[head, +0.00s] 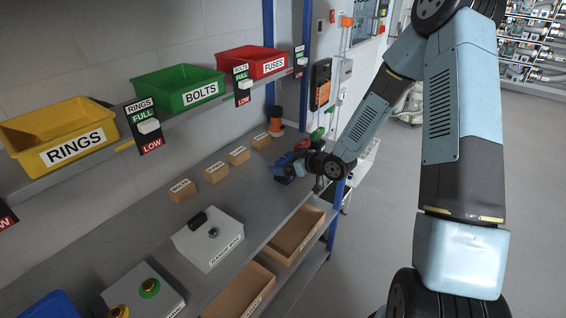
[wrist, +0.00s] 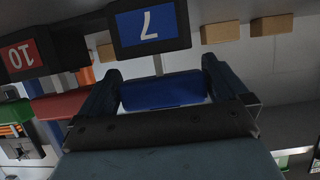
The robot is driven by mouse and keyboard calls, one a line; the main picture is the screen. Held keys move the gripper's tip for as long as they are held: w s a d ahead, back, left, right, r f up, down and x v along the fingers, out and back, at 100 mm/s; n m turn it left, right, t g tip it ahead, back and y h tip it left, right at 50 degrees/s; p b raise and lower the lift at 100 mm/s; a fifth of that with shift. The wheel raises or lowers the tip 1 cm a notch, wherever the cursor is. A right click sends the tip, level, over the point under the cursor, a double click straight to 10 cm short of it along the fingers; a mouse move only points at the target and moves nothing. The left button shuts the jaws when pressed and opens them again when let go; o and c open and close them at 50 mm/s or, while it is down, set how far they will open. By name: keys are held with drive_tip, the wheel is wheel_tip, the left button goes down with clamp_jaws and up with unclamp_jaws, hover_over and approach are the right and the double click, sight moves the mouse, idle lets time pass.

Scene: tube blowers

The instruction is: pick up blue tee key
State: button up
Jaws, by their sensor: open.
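The blue tee key (wrist: 162,92) shows its blue handle between the two fingers of my gripper (wrist: 160,80) in the wrist view. A blue plate marked 7 (wrist: 150,25) sits just beyond the handle. My gripper is open, with one finger on each side of the handle; I cannot tell whether either finger touches it. In the head view my gripper (head: 292,168) is at the far end of the grey bench, at a blue object (head: 280,174). The gripper partly hides the blue object there.
A dark block with a red plate marked 10 (wrist: 18,56) stands beside the blue plate in the wrist view, near a red object (wrist: 58,105). Several small labelled wooden blocks (head: 216,172) line the bench (head: 150,225). Yellow (head: 60,130), green (head: 178,88) and red bins (head: 250,62) sit above.

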drive_tip(key=shift+x, duration=1)
drive_tip(key=shift+c, duration=0.4)
drive_tip(key=c, duration=0.7)
drive_tip(key=shift+r, duration=0.1)
